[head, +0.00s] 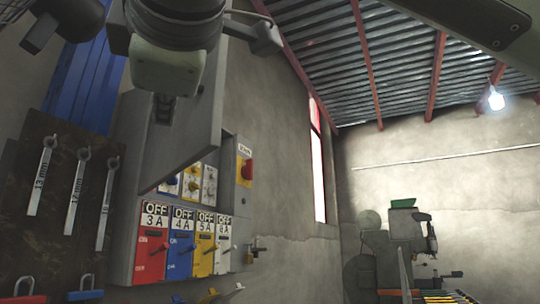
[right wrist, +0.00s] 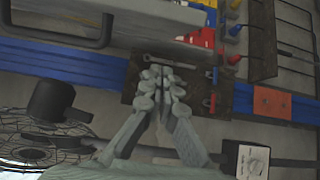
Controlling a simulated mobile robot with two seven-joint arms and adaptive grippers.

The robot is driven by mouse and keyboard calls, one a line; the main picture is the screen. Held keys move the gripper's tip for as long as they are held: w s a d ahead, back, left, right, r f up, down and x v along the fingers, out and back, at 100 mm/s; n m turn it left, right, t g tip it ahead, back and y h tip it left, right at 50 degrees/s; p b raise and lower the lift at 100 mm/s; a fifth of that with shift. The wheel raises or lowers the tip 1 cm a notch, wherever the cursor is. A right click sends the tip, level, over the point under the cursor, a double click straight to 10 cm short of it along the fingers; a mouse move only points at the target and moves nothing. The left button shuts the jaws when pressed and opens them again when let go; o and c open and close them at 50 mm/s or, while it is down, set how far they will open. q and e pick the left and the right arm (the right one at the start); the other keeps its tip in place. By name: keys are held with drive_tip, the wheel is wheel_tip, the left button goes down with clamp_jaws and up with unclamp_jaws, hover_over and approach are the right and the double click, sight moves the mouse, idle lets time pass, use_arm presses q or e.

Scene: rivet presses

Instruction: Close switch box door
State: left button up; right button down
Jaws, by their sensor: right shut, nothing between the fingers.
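The grey switch box (head: 236,203) is on the wall in the head view, with red, blue, yellow and white switches in its lower rows. Its grey door (head: 190,130) is partly open, tilted out in front of the upper part and hiding it. The switches show below the door's lower edge. My right gripper (head: 163,108) is at the top of the head view, in front of the door; I cannot tell whether it touches. In the right wrist view its fingers (right wrist: 162,82) are together and empty. The door's dark handle (right wrist: 100,38) shows there at upper left. My left gripper is not in view.
A dark board with hanging wrenches (head: 75,195) is left of the box, with padlocks (head: 85,290) below. A blue strip (head: 88,85) runs behind. A machine (head: 405,235) stands far right. The wall right of the box is mostly clear.

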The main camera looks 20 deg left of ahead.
sight(196, 121)
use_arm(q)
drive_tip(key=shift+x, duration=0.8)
use_arm(e)
drive_tip(key=w, duration=0.2)
drive_tip(key=w+d, duration=0.1)
drive_tip(key=w, duration=0.1)
drive_tip(key=shift+w, duration=0.25)
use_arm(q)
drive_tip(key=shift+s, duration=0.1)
use_arm(e)
drive_tip(key=shift+d, duration=0.15)
